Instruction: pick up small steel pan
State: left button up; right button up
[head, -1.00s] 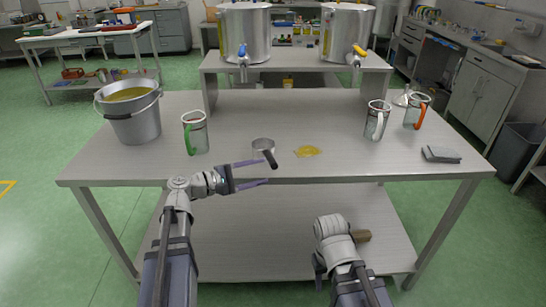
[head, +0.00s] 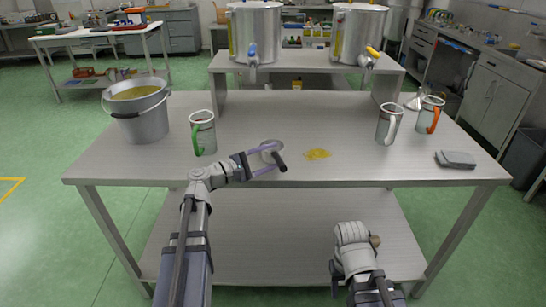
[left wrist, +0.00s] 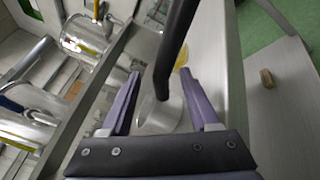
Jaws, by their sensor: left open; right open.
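The small steel pan (head: 270,148) sits near the front edge of the table, its dark handle (head: 279,161) pointing toward me over the edge. My left gripper (head: 276,158) is open, with its purple fingers reaching to either side of the pan's handle area. I cannot tell whether a finger touches the pan. My right gripper is hidden or out of frame; only my right arm shows at the bottom.
A yellow puddle (head: 318,154) lies right of the pan. A green-handled jug (head: 202,133) and a bucket of yellow liquid (head: 140,116) stand left. A white-handled jug (head: 389,124), an orange-handled jug (head: 429,114) and a grey cloth-like stack (head: 456,159) are right. The table's middle is clear.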

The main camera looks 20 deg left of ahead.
pick_arm(q)
jog(key=x, duration=0.5)
jog(key=shift+w+f, duration=0.1)
jog(key=shift+f, duration=0.05)
jog(key=shift+c, duration=0.4)
grip_shut()
